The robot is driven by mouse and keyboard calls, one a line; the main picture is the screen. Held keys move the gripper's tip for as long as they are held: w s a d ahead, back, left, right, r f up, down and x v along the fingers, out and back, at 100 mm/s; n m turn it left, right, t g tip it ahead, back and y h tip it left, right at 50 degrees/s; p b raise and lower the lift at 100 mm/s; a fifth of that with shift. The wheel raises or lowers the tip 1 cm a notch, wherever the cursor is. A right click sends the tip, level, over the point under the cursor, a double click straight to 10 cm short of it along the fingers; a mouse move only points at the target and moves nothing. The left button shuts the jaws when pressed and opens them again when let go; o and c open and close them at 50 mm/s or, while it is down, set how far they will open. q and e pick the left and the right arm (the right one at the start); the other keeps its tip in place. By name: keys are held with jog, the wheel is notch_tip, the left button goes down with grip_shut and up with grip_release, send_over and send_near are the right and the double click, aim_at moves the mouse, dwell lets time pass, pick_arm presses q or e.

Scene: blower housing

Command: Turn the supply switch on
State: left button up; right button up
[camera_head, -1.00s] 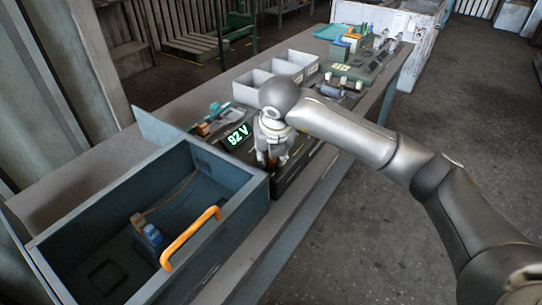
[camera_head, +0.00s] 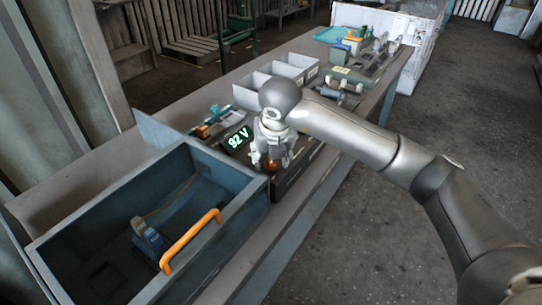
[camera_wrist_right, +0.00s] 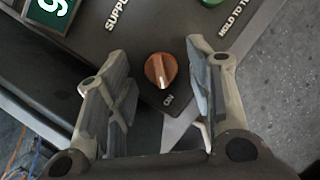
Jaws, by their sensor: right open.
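The supply switch (camera_wrist_right: 160,70) is a round orange-brown knob on a dark panel (camera_wrist_right: 120,45), with the printed word "ON" beside it and part of "SUPPLY" above it in the right wrist view. In the head view the knob (camera_head: 271,167) is partly hidden by my right gripper (camera_head: 268,162). In the right wrist view my right gripper (camera_wrist_right: 160,85) is open, one finger on either side of the knob, with visible gaps and no clear contact. A display (camera_head: 238,138) on the panel reads "92 V". My left gripper is not in view.
A blue-grey open box (camera_head: 60,235) with an orange handle (camera_head: 190,241) stands left of the panel. White bins (camera_head: 268,83) stand behind it. A green button (camera_wrist_right: 212,2) is near the knob. The floor right of the bench is clear.

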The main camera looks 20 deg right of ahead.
jog(key=v, duration=1.1)
jog(key=shift+r, duration=0.2)
